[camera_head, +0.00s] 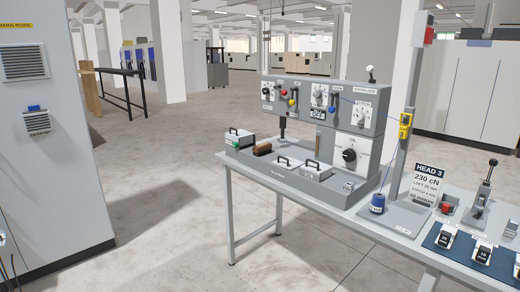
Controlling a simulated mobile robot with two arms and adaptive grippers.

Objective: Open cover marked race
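A grey machine (325,112) stands on a table in the middle. On its base are white covers with black handles: one at the left end (240,139), a small flat one (283,163) at the front, and a larger one (317,169) to its right. All appear closed. Small labels lie near them, but they are too small to read, so I cannot tell which cover is marked race. Neither of my grippers is in view.
The table (232,180) also bears a blue spool (377,203), a post with a yellow device (406,126), a HEAD 3 sign (427,182), a lever (484,187) and a dark blue mat (457,258). A grey cabinet (50,130) stands left. The floor between is clear.

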